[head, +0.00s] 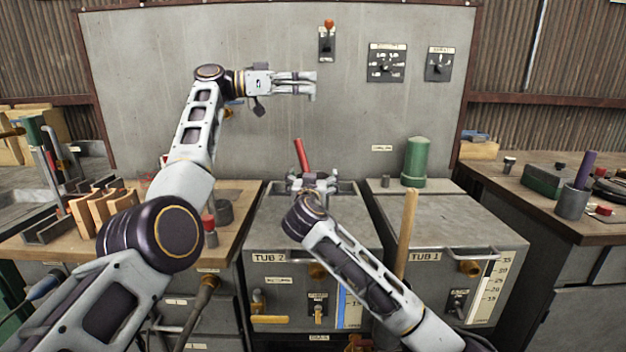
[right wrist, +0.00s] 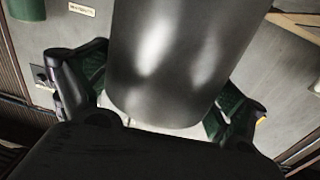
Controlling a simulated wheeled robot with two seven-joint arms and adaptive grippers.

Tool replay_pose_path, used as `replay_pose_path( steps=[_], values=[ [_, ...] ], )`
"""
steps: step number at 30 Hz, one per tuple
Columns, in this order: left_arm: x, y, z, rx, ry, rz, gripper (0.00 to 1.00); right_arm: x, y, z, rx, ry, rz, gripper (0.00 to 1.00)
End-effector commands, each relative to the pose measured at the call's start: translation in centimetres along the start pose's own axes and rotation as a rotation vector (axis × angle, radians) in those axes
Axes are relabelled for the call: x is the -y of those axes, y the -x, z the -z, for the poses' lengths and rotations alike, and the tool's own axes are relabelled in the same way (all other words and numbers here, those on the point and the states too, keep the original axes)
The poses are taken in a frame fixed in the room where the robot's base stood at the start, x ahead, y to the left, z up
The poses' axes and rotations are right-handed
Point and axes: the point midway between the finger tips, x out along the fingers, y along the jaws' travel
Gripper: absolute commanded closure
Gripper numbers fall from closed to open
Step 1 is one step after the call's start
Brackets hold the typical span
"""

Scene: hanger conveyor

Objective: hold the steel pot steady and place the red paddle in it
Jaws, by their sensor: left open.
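The red paddle (head: 301,155) shows as a slim red shaft, tilted, rising behind my right gripper (head: 312,183) at the back of tub 2; its lower end is hidden. In the right wrist view a dark grey, smooth metal cylinder (right wrist: 170,60), possibly the steel pot, fills the space between the green-padded fingers of my right gripper. Whether the fingers press on it cannot be told. No red shows in that view. My left gripper (head: 296,84) is open and empty, raised in front of the grey panel, above and apart from the paddle.
Tub 2 (head: 290,262) and tub 1 (head: 460,258) stand side by side, with a green cylinder (head: 415,162) on tub 1. A wooden shaft (head: 405,235) stands before tub 1. A grey pot (head: 572,203) with a purple shaft is right; a small grey cylinder (head: 224,213) is left.

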Motion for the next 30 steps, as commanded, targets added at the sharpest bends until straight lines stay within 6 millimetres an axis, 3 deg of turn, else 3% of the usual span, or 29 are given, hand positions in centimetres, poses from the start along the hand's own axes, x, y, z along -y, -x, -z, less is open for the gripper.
replay_pose_path(
  steps=[17, 30],
  values=[
    [0.0, 0.0, 0.0, 0.000, 0.000, 0.000, 0.55, 0.1, 0.5, 0.0, 0.000, 0.000, 0.001, 0.00],
    [0.0, 0.0, 0.0, 0.000, 0.000, 0.000, 0.55, 0.1, 4.2, -0.1, 0.001, -0.001, 0.001, 0.00]
  ],
)
